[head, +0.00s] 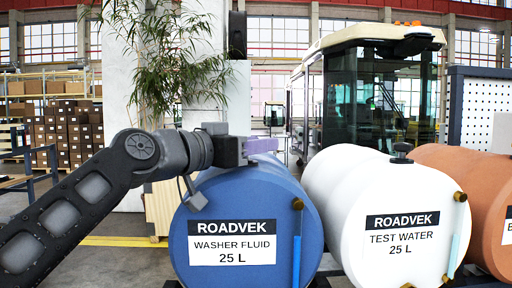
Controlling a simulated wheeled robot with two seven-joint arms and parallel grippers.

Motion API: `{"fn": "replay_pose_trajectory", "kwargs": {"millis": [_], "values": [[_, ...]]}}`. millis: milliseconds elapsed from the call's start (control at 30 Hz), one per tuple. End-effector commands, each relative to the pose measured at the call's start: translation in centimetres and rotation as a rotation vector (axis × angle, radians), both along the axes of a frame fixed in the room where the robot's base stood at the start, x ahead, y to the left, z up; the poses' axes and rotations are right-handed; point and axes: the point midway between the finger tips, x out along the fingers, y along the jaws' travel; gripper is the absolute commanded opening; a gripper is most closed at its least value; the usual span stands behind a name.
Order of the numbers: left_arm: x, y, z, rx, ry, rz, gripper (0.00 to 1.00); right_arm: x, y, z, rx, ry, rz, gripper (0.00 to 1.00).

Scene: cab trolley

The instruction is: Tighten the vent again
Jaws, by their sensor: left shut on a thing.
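A blue drum (220,190) labelled "ROADVEK WASHER FLUID 25 L" lies on its side in the middle. My left gripper (258,147) comes in from the left and sits over the top of this drum. It is shut at the spot where the drum's vent would sit; the vent itself is hidden behind the fingers. A white drum (340,190), "TEST WATER 25 L", lies to the right with its dark vent knob (402,151) showing on top. My right gripper is not in view.
An orange drum (460,165) lies at the far right, cut off by the frame. Brass taps (297,204) with sight tubes are on the drum fronts. A plant (150,60), a cab vehicle (370,90) and shelves of boxes (62,125) stand behind. Floor at left is open.

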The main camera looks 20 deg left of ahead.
Motion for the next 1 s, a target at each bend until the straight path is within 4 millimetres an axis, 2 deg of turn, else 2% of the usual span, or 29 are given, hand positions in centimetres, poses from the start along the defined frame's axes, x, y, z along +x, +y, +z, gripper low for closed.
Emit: {"fn": "replay_pose_trajectory", "kwargs": {"millis": [333, 367, 600, 1000], "values": [[0.01, 0.00, -0.10, 0.002, 0.002, -0.004, 0.00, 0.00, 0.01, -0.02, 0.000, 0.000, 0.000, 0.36], [0.01, 0.00, -0.10, 0.002, 0.002, -0.004, 0.36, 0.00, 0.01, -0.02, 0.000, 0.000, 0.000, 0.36], [0.00, 0.00, -0.07, 0.002, 0.002, -0.003, 0.56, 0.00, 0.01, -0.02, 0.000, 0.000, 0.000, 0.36], [-0.61, 0.27, -0.06, 0.000, 0.000, -0.003, 0.57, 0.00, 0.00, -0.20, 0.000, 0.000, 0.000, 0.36]]}}
